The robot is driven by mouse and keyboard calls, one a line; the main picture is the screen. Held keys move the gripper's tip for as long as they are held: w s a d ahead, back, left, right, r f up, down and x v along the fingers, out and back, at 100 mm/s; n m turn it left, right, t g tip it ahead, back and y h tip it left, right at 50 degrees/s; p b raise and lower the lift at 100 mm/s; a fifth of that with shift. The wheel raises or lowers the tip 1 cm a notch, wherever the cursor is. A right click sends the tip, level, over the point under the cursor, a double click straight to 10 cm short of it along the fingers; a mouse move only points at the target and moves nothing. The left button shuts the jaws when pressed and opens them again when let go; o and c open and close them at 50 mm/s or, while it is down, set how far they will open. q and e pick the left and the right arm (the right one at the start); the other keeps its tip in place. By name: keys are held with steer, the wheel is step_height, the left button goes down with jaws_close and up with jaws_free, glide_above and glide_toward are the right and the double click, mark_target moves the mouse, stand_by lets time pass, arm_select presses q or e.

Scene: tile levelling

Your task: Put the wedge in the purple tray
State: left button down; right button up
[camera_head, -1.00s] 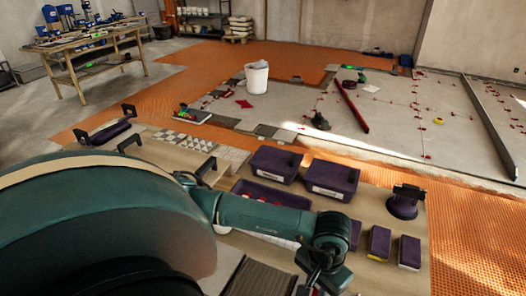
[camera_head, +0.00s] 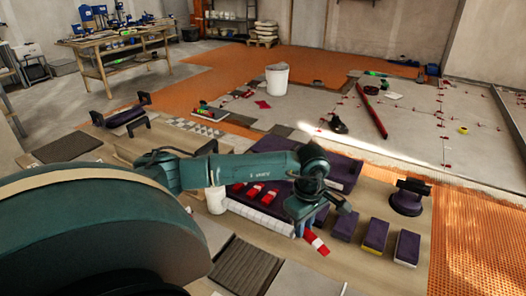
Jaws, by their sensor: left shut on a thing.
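A red wedge with pale bands (camera_head: 316,242) shows just below my left gripper (camera_head: 304,227). The gripper is shut on it, with the fingertips partly hidden by the wrist. The wedge is tilted and lies to the right of the purple tray's front right corner, in the picture. The purple tray (camera_head: 283,190) is on the wooden bench, partly covered by my left forearm and wrist. Several red pieces lie inside the tray (camera_head: 254,191). My right gripper is not in view.
Purple blocks (camera_head: 376,234) stand in a row right of the wedge, with a purple suction cup (camera_head: 409,197) behind. A purple box (camera_head: 344,171) stands behind my wrist. A white cup (camera_head: 216,200) is left of the tray. A dark ridged panel (camera_head: 246,267) lies in front.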

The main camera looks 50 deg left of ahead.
arm_select(q)
steer(key=w+a+r+n+b, duration=0.1)
steer(key=w+a+n+b, duration=0.3)
steer(key=a+n, duration=0.5)
step_height(320, 180, up, 2)
steer(key=n+b, duration=0.3)
steer(key=n, duration=1)
glide_above(280, 212)
step_height(280, 212, down, 4)
steer(key=shift+w+a+f, duration=0.1)
steer(key=shift+f+b, duration=0.3)
steer(key=shift+f, duration=0.3)
step_height(280, 212, down, 4)
steer(key=shift+r, duration=0.25)
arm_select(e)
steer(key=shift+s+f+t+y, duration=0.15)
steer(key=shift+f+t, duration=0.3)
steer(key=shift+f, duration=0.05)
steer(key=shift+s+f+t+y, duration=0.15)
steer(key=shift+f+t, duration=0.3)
arm_select(q)
steer(key=c, duration=1.8)
jaws_free()
steer(key=shift+f, duration=0.15)
steer(key=o, duration=0.5)
